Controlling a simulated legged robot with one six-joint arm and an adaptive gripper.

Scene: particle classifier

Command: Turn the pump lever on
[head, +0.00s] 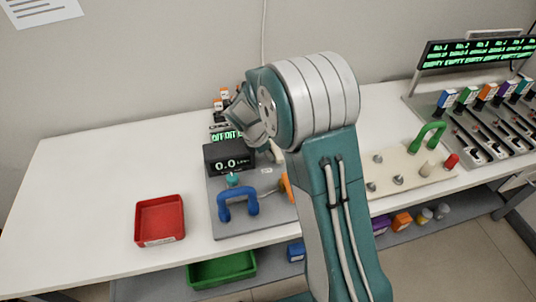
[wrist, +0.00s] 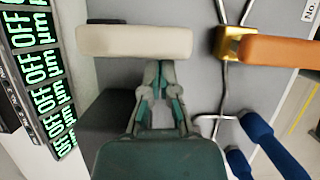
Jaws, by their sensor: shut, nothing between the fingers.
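My gripper (wrist: 159,68) is shut and empty in the wrist view, its fingertips close to the lower edge of a cream bar-shaped handle (wrist: 135,41). I cannot tell whether they touch it. An orange lever (wrist: 282,51) on a brass valve (wrist: 232,44) lies to the right of the fingertips. No label shows which of the two is the pump lever. In the head view my arm hides my gripper and most of the panel's right side. The cream handle (head: 276,153) and the orange lever (head: 287,187) show only in part there.
A grey panel (head: 228,222) carries a black display (head: 229,159) reading 0.0 and a blue handle (head: 237,203), also in the wrist view (wrist: 262,132). Green "OFF" displays (wrist: 40,75) stand left. A red tray (head: 160,220) sits left of the panel. The table's left side is clear.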

